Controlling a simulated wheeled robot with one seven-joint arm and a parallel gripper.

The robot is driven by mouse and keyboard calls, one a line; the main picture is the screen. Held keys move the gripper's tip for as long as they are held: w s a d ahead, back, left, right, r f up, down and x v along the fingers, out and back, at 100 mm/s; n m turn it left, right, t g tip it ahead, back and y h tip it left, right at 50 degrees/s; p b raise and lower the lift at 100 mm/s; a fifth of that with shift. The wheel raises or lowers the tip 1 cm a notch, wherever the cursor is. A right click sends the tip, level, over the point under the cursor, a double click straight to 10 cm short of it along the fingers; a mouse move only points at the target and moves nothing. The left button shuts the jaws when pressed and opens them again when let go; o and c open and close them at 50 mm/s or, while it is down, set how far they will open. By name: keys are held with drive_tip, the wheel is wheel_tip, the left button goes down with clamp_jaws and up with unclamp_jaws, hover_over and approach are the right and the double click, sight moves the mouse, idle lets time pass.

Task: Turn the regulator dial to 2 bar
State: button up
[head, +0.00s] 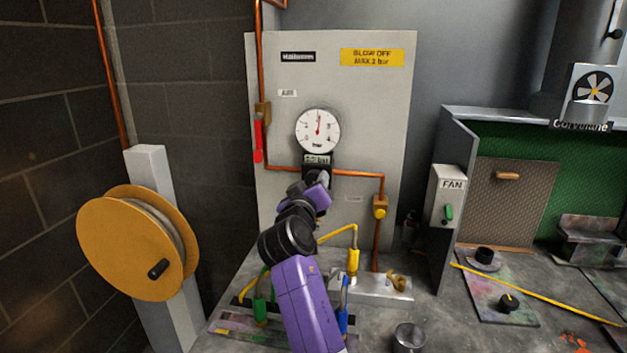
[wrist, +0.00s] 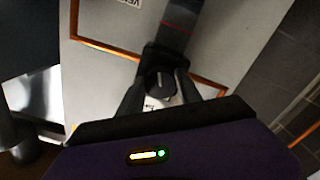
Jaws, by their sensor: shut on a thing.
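The round white pressure gauge (head: 318,131) marked bar is on the grey panel (head: 365,110). Its red needle points about straight up; its numbers are too small to read surely. The dark regulator (head: 312,176) sits just below the gauge, largely hidden by my gripper (head: 320,183) in the head view. In the wrist view the round black dial (wrist: 159,82) is between the two fingers of my gripper (wrist: 160,92), which is shut on it. The dial's own marks cannot be read.
A copper pipe (head: 356,173) runs both ways from the regulator. A red-handled valve (head: 258,140) is at its left, a brass fitting (head: 380,207) at its right. Yellow, green and blue-ended hoses and a metal cup (head: 409,337) are on the bench below. An orange hose reel (head: 122,243) stands left.

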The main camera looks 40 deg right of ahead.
drive_tip(key=shift+n, duration=0.5)
drive_tip(key=o, duration=1.4)
drive_tip(key=shift+c, duration=0.2)
drive_tip(key=shift+a, duration=0.1)
drive_tip(key=b+v, duration=0.1)
drive_tip(key=v, duration=0.6)
drive_tip(key=shift+s+a, duration=0.25)
drive_tip(key=shift+w+r, duration=0.1)
